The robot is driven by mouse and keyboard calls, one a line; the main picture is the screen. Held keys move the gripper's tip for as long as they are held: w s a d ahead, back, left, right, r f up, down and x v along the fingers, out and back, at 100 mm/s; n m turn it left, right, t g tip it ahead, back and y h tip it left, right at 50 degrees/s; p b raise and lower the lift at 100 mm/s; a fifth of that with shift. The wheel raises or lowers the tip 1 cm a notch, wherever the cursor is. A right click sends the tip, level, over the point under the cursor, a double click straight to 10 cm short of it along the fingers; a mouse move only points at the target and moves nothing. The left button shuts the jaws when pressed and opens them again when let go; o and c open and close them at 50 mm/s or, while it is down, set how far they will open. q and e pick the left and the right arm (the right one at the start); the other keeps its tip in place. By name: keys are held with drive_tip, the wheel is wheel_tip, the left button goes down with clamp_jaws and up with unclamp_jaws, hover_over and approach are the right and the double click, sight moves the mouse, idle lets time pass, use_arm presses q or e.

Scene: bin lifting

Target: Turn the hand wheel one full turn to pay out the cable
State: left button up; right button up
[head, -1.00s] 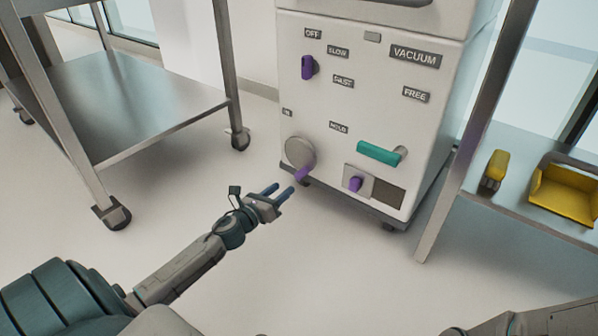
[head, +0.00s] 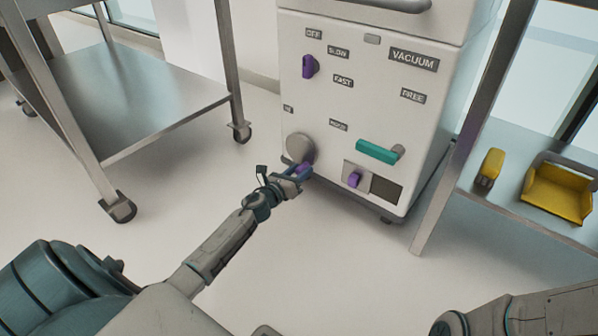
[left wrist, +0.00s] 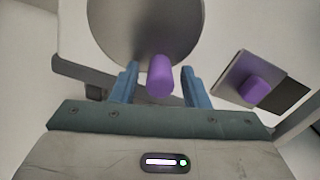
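The hand wheel (head: 300,148) is a grey disc low on the left of the white machine's front. Its purple handle (left wrist: 161,76) sticks out from the disc's lower edge. My left gripper (head: 300,172) is at the handle in the head view. In the left wrist view my left gripper (left wrist: 160,84) is open, with one blue finger on each side of the purple handle and gaps on both sides. No cable can be made out. My right gripper is out of view; only part of my right arm shows at the lower right.
The white machine (head: 360,100) also carries a purple knob (head: 309,67), a teal lever (head: 377,152) and a purple slider (head: 354,180). A metal cart (head: 140,100) stands left. A shelf at right holds yellow items (head: 558,190). The floor in front is clear.

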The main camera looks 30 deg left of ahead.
use_arm(q)
clamp_jaws()
drive_tip(key=shift+r, duration=0.1)
